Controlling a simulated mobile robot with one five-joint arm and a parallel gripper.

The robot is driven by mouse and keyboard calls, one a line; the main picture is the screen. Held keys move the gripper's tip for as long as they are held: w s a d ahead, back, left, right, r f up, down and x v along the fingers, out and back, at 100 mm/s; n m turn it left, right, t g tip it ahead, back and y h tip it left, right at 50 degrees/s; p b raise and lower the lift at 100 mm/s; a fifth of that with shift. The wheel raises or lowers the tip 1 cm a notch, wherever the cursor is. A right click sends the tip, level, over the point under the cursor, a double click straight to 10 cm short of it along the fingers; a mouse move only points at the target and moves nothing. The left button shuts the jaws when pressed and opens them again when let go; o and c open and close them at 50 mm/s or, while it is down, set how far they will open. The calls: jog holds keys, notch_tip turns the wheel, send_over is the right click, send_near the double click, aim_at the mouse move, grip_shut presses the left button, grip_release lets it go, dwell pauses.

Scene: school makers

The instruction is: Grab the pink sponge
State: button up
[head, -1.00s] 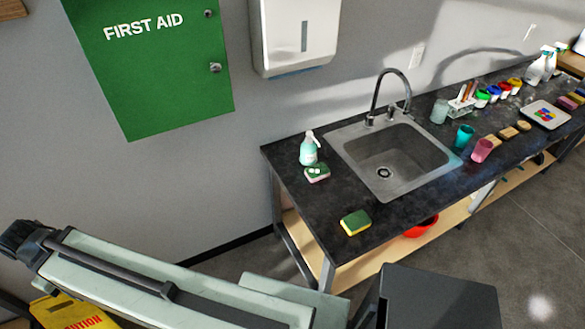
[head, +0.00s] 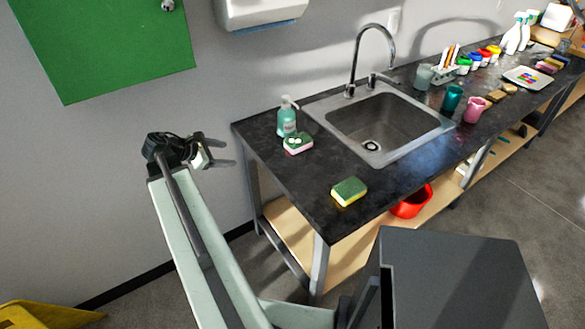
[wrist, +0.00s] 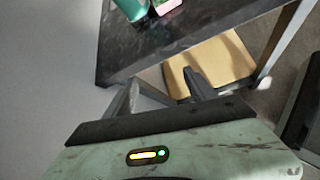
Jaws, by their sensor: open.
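The pink sponge (head: 298,146) has a green top with white spots on it. It lies on the dark counter (head: 310,185) near its left end, just in front of a teal soap bottle (head: 287,118). In the wrist view a piece of the pink sponge (wrist: 167,6) shows at the top edge, beside the bottle. My gripper (head: 230,152) is open and empty, left of the counter and apart from the sponge. In the wrist view my gripper (wrist: 160,80) has its two fingers spread, pointing toward the counter edge.
A yellow sponge with a green top (head: 348,192) lies near the counter's front edge. The sink (head: 378,155) with its faucet is to the right. Cups, paints and a tray stand farther right. A red bowl (head: 412,203) is on the wooden lower shelf (head: 345,250).

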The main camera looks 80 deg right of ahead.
aim_at(287, 145)
jog(key=s+d+g+b, duration=0.1)
jog(key=s+d, duration=0.1)
jog(key=s, duration=0.2)
jog(key=s+d+n+g+b, duration=0.1)
jog(key=s+d, duration=0.1)
jog(key=s, duration=0.3)
jog(key=s+d+f+n+g+b, duration=0.1)
jog(key=s+d, duration=0.2)
jog(key=s, duration=0.1)
jog(key=shift+s, duration=0.4)
jog(key=shift+s+d+r+g, duration=0.2)
jog(key=shift+s+r+g, duration=0.1)
jog(key=shift+s, duration=0.1)
jog(key=b+x, duration=0.3)
jog(key=x, duration=0.4)
jog(key=shift+d+f, duration=0.3)
jog(key=shift+d, duration=0.1)
jog(key=shift+r, duration=0.1)
jog(key=c, duration=1)
jog(key=shift+r, duration=0.1)
